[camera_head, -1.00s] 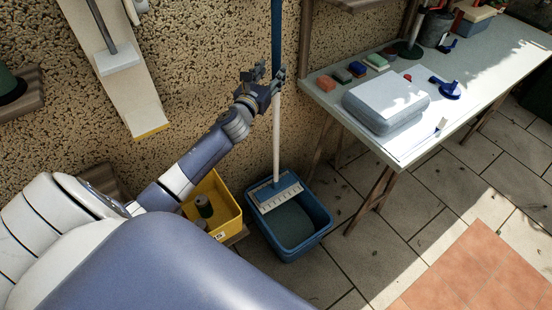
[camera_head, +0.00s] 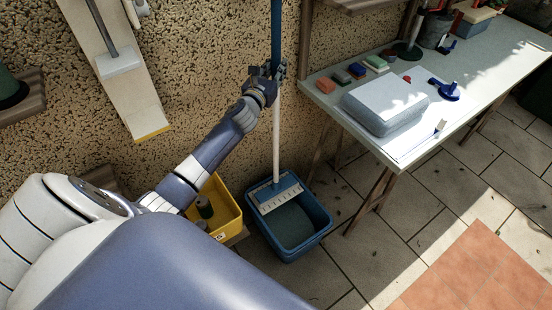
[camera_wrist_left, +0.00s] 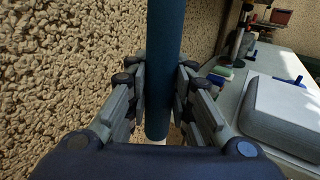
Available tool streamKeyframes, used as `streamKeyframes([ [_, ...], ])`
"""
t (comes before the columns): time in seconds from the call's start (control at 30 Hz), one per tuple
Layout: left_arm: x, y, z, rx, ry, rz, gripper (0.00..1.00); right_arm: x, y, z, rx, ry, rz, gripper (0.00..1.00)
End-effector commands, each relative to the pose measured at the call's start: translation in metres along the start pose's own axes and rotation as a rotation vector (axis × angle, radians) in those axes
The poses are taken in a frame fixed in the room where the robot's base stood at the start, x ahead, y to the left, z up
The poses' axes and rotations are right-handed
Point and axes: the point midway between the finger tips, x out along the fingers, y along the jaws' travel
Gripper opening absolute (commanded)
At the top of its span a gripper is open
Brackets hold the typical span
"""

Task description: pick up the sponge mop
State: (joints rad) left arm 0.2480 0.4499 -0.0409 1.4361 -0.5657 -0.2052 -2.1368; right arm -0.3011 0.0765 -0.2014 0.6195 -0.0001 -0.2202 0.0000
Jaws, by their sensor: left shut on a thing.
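The sponge mop (camera_head: 276,140) stands nearly upright in the head view, with a blue upper handle, a white lower pole and a blue-and-white head. Its head (camera_head: 277,193) is in the blue bucket (camera_head: 305,248), at the bucket's back side. My left gripper (camera_head: 274,72) is shut on the handle near where blue meets white. In the left wrist view the blue handle (camera_wrist_left: 163,70) runs between the fingers of the left gripper (camera_wrist_left: 160,95), which hold it from both sides. My right gripper is not in view.
A yellow crate (camera_head: 222,205) with a dark green item stands left of the bucket. A table (camera_head: 465,95) on the right holds a pale case (camera_head: 385,105) and several sponges. The rough wall (camera_head: 210,60) is close behind the mop. Paved floor lies in front.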

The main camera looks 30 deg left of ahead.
Motion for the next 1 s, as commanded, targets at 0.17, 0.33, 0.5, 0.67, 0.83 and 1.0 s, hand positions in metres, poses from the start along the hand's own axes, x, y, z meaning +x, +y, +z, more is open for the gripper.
streamKeyframes([
  [0.17, 0.0, 0.0, 0.003, 0.0, -0.004, -0.001, 0.0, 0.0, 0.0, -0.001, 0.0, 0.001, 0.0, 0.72],
  [0.33, 0.0, -0.001, 0.004, 0.0, -0.005, -0.001, 0.0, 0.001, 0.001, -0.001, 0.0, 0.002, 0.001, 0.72],
  [0.5, -0.002, -0.003, 0.012, 0.003, -0.007, -0.001, 0.0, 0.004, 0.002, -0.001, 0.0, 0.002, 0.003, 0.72],
  [0.67, -0.002, -0.003, 0.034, 0.005, -0.009, -0.001, 0.0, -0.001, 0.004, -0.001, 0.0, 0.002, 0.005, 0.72],
  [0.83, -0.002, -0.003, 0.051, 0.004, -0.008, -0.001, 0.0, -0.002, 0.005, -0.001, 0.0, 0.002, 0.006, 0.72],
  [1.0, -0.002, -0.003, 0.066, 0.002, -0.008, 0.0, 0.0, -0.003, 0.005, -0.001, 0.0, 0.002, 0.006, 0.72],
])
